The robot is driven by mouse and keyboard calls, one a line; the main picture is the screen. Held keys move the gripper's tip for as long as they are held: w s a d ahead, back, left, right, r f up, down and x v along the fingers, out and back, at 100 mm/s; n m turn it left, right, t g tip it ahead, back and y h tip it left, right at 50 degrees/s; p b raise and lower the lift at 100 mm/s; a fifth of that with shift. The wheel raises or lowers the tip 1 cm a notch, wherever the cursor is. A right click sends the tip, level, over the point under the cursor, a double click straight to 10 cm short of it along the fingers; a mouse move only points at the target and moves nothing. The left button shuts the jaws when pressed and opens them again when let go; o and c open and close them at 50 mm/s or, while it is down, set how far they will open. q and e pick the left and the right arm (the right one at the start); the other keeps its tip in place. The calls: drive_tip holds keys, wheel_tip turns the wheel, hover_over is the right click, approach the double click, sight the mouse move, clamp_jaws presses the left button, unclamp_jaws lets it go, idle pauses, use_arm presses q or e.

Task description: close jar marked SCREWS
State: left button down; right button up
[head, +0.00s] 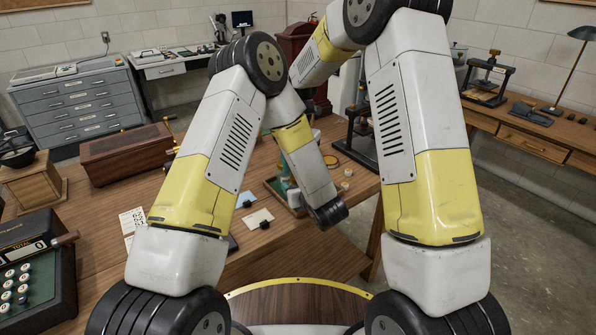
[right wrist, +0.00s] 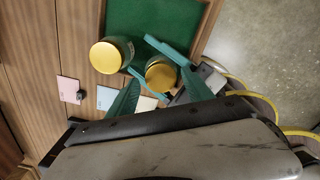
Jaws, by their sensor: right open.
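Two jars with gold tops show in the right wrist view: one jar (right wrist: 108,57) at the tray's edge, and one jar (right wrist: 160,75) to its right. No marking on either is readable, so I cannot tell which is SCREWS. My right gripper (right wrist: 160,95) has its teal fingers spread wide, above the right-hand jar, and is open. Teal bars of my left gripper (right wrist: 152,65) lie along two opposite sides of that jar and appear shut on it. In the head view my forearms hide most of the jars and both grippers.
A green-lined wooden tray (right wrist: 195,10) lies on the wooden table (head: 215,165). Cards (head: 258,219) with small dark items lie in front. A wooden box (head: 120,155) and a cash register (head: 35,265) stand left. A dark press (head: 362,135) stands behind right.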

drive_tip(key=shift+r, duration=1.85)
drive_tip(key=shift+c, duration=0.3)
drive_tip(key=shift+s+r+n, duration=0.1)
drive_tip(key=shift+r+n, duration=1.5)
drive_tip(key=shift+r, duration=0.15)
drive_tip(key=shift+f, duration=0.1)
drive_tip(key=shift+f, duration=3.95)
drive_tip(key=shift+c, duration=0.4)
